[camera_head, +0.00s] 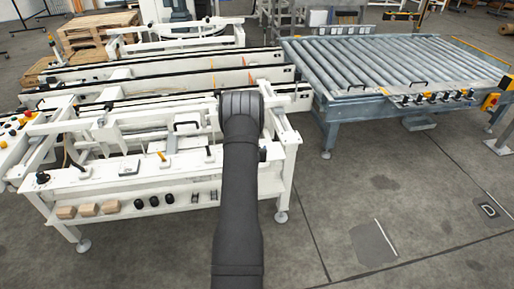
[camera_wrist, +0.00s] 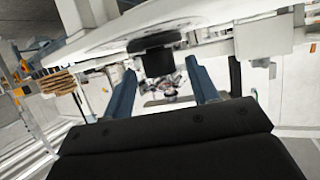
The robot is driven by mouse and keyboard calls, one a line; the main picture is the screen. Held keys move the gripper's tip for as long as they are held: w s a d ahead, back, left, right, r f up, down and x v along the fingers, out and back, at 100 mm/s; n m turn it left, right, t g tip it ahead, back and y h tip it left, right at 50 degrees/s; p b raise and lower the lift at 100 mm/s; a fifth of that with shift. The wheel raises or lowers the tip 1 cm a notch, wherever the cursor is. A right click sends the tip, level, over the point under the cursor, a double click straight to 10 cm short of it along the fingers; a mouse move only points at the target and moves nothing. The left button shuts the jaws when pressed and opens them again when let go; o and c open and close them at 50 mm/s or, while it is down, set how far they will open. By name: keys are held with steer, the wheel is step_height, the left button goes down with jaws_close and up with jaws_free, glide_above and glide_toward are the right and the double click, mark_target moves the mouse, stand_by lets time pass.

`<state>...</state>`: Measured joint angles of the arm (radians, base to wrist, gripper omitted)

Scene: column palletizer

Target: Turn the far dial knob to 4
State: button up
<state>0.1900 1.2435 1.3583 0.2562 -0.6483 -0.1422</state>
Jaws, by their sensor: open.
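In the wrist view, my gripper (camera_wrist: 161,67) is open, with its two blue-grey fingers apart. A black round knob (camera_wrist: 156,50) on a white panel (camera_wrist: 95,43) lies between and just beyond the fingertips. I cannot tell whether the fingers touch it, and no dial marking or number is readable. In the head view, my dark arm reaches over the white machine frame (camera_head: 85,180) and hides my gripper and whatever is beneath it. A small black knob (camera_head: 42,178) stands at the frame's front left corner. I cannot tell which knob is the far dial.
A grey roller conveyor (camera_head: 400,62) stands at the right. Wooden blocks (camera_head: 88,209) and black cylinders (camera_head: 154,201) sit on the frame's lower shelf. A control box with buttons (camera_head: 20,125) is at the left. Several levers and handles stick up from the frame. The floor at front right is clear.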

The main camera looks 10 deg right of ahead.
steer(key=shift+x, duration=1.05)
steer(key=c, duration=1)
steer(key=shift+w+m+h, duration=0.1)
steer(key=shift+m+h, duration=0.4)
steer(key=shift+h, duration=0.1)
steer(key=shift+r+m+g+h, duration=0.15)
steer(key=shift+m+g+h, duration=0.55)
steer(key=shift+m+h, duration=0.3)
steer(key=shift+m+g+h, duration=0.5)
steer(key=shift+m+h, duration=0.2)
